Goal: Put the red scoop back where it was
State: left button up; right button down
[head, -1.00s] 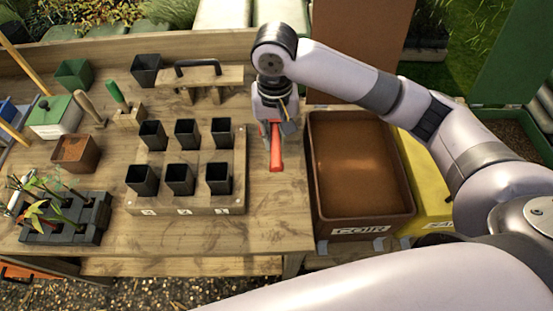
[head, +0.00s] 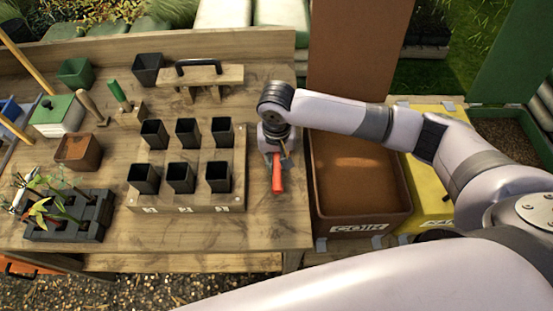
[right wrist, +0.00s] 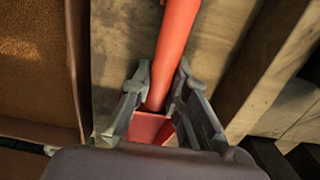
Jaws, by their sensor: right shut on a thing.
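The red scoop (head: 277,178) is at the right end of the wooden bench, between the pot board and the COIR bin. Its handle points toward the bench's front edge. My right gripper (head: 277,157) is shut on the scoop. In the right wrist view the two fingers (right wrist: 160,105) flank the red handle (right wrist: 176,45), and part of the scoop's red body (right wrist: 150,127) shows between them. I cannot tell whether the scoop touches the bench. My left gripper is not in view.
The COIR bin (head: 318,190) with brown fill stands right of the bench, a yellow bin (head: 428,180) beyond it. A board (head: 195,205) with several black pots lies to the left. A wooden block with a black handle (head: 198,75) stands behind. Bare bench (head: 270,228) lies in front.

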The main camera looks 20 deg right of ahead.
aim_at(277, 160)
jog(key=c, duration=1.6)
grip_release()
jog(key=shift+f, duration=0.1)
jog(key=shift+o, duration=0.2)
notch_tip(277, 160, up, 12)
jog(key=b, duration=0.1)
jog(key=shift+b, duration=0.4)
